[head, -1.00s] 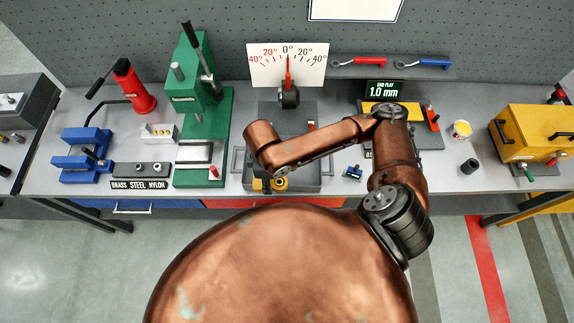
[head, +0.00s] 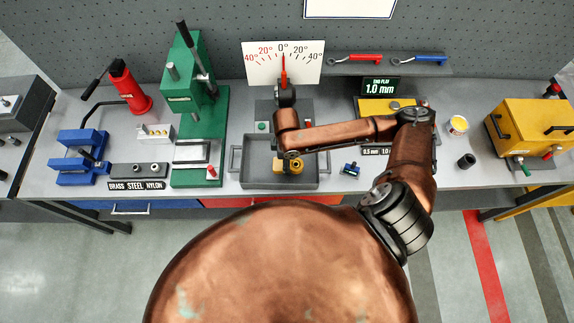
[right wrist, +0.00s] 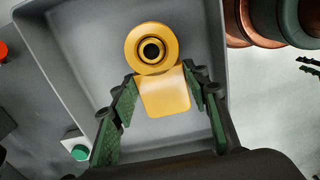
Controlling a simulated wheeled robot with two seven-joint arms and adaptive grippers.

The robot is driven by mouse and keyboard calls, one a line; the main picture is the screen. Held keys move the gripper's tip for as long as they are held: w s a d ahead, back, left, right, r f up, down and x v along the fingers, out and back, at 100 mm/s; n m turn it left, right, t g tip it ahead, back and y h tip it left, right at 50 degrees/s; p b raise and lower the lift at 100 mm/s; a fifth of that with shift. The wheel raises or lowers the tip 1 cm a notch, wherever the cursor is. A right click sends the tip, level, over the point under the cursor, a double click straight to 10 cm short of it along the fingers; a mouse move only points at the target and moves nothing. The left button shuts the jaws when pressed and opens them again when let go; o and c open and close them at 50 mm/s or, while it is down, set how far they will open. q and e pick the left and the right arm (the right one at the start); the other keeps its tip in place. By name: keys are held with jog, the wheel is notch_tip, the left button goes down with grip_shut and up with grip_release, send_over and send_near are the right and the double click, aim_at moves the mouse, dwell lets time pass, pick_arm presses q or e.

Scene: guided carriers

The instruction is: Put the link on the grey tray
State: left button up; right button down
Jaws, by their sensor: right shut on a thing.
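The link (head: 295,166) is yellow, with a round bored end and a squarer body. In the right wrist view the link (right wrist: 152,48) lies between the green-padded fingers of my right gripper (right wrist: 160,78), which is shut on its body. The grey tray (head: 238,168) is a shallow rectangular pan at the middle of the bench. The link is over the tray's inside. The tray floor (right wrist: 205,30) shows behind it in the wrist view. I cannot tell whether the link touches the floor. In the head view my wrist partly hides the gripper. My left gripper is not in view.
Behind the tray stands an angle gauge (head: 283,62). A green press (head: 195,95) is to the left. A small blue part (head: 350,169) and a dark cylinder (head: 466,160) lie to the right, near a yellow box (head: 525,130).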

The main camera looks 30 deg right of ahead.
jog(key=shift+f, duration=1.3)
jog(key=c, duration=1.1)
grip_release()
jog(key=shift+f, duration=0.15)
notch_tip(320, 180, up, 12)
